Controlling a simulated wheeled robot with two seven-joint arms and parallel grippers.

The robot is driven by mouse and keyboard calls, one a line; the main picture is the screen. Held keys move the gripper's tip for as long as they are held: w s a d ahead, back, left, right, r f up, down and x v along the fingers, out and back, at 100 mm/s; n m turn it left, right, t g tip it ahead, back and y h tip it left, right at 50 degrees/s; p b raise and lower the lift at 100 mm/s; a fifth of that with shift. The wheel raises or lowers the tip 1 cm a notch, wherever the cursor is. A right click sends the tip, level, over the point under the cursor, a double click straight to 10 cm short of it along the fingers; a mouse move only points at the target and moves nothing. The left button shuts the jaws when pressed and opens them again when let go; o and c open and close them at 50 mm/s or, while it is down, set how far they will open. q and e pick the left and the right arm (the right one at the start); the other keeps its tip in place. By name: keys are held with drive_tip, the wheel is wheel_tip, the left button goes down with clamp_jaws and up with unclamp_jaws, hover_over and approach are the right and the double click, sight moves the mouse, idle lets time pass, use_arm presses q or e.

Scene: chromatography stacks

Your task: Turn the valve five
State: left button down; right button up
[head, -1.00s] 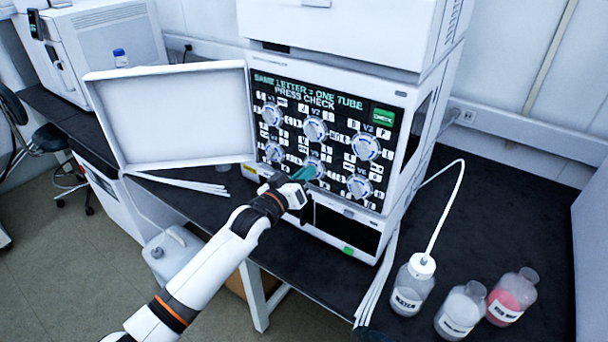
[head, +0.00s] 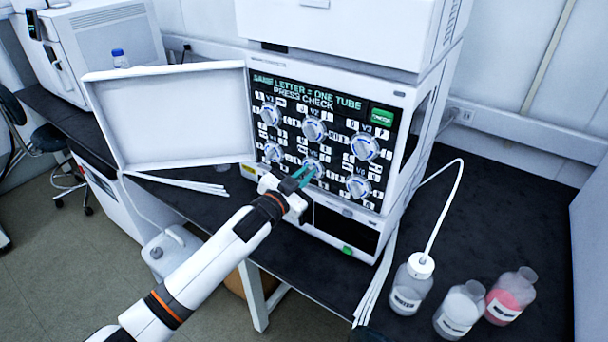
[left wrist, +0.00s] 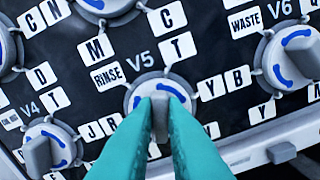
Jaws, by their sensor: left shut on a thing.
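Valve five (left wrist: 160,106), marked V5, is a round grey knob with blue arcs and a raised grip bar, on the black panel. In the head view valve five (head: 313,168) is the middle knob of the lower row, partly hidden by my gripper. My left gripper (head: 303,176) reaches it from the front. In the left wrist view its teal fingers (left wrist: 162,108) are shut on the knob's grip bar, which stands near upright in the picture. Labels M, C, T, RINSE, Y, B, J and R surround the knob. My right gripper is not in view.
Valve four (left wrist: 45,150) and valve six (left wrist: 292,58) flank it closely. A green check button (head: 382,117) is at the panel's upper right. The open white door (head: 170,115) stands left of the panel. Bottles (head: 460,310) stand on the bench at right.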

use_arm(q)
drive_tip(key=shift+m, duration=0.8)
drive_tip(key=c, duration=1.5)
unclamp_jaws()
drive_tip(key=b+v, duration=0.1)
drive_tip(key=v, duration=1.1)
drive_tip(key=shift+b, duration=0.3)
